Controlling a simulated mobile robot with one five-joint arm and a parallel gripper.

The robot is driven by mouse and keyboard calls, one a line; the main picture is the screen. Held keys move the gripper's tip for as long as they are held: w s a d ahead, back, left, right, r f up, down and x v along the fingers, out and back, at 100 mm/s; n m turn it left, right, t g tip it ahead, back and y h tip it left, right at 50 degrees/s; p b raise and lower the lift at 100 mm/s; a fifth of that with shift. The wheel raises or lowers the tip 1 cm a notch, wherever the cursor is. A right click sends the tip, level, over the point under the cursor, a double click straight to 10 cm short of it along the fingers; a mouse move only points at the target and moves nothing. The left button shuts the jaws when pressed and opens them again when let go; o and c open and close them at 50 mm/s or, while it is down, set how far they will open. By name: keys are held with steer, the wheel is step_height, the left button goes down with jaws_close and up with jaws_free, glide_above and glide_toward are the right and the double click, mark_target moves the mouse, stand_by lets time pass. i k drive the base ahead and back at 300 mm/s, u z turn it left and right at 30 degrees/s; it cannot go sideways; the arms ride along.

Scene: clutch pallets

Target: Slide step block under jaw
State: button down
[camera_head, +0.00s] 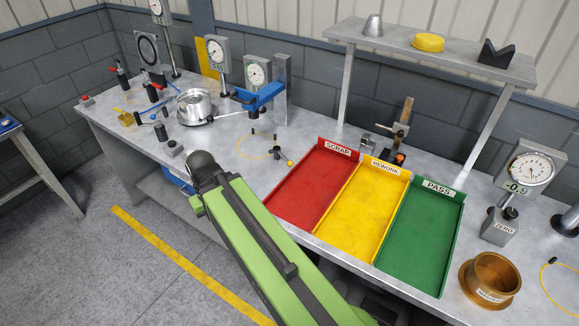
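A blue clamp-like piece (258,97) juts left from a grey upright (281,88) at the back of the bench, below a dial gauge; I cannot tell if it is the jaw. A small grey stepped-looking metal piece (367,140) stands behind the trays beside a bronze-coloured post (402,125). A small dark block (175,148) sits near the bench's front edge. I cannot tell which, if any, is the step block. My green arm reaches from the bottom up to the bench's front edge, ending in a dark rounded joint. My gripper fingers do not show.
Red (308,185), yellow (362,212) and green (420,235) trays fill the middle right. A brass ring (490,280) and a dial gauge (528,170) stand at right. A raised shelf (430,50) spans the back. A round metal part (195,105) sits at left.

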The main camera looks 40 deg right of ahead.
mark_target(367, 147)
steer(key=z, duration=0.8)
steer(key=k, duration=1)
steer(key=u, duration=0.7)
steer(key=i, duration=1)
steer(key=u, duration=0.1)
